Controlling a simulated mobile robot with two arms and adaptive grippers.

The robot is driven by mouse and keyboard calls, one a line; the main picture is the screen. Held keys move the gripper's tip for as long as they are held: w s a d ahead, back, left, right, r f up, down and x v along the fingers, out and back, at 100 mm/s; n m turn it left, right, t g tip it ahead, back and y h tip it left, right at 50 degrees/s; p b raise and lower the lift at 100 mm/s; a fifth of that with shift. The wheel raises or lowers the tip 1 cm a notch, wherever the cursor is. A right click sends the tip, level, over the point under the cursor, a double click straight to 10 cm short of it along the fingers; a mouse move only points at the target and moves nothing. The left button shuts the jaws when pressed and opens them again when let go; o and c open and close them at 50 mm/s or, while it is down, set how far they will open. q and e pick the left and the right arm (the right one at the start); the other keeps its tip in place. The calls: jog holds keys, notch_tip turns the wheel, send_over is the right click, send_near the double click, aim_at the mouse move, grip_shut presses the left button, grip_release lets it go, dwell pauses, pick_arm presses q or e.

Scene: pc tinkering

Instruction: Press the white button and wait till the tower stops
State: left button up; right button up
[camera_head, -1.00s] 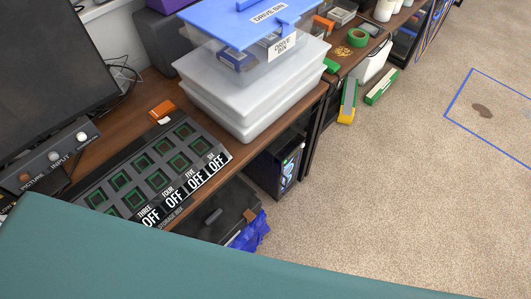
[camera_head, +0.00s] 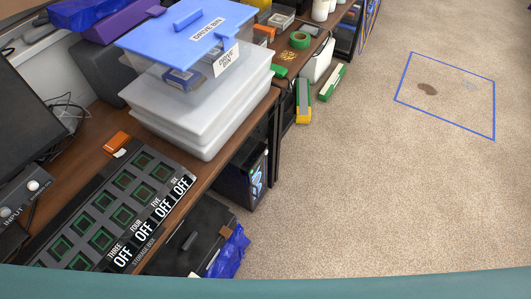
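A black computer tower (camera_head: 243,178) stands on the floor under the desk, right of the storage box. Its front faces right and carries small lit blue-white shapes. I cannot make out a white button on it at this size. A round white knob or button (camera_head: 33,186) shows on the panel below the monitor at the left edge, near the word INPUT. Neither of my grippers is in view.
The wooden desk (camera_head: 88,150) holds a switch panel (camera_head: 85,215) with several OFF labels and stacked clear bins with a blue lid (camera_head: 185,28). A black storage box (camera_head: 190,238) with blue cloth sits below. Carpet at right is mostly open, with a blue-outlined square (camera_head: 494,100).

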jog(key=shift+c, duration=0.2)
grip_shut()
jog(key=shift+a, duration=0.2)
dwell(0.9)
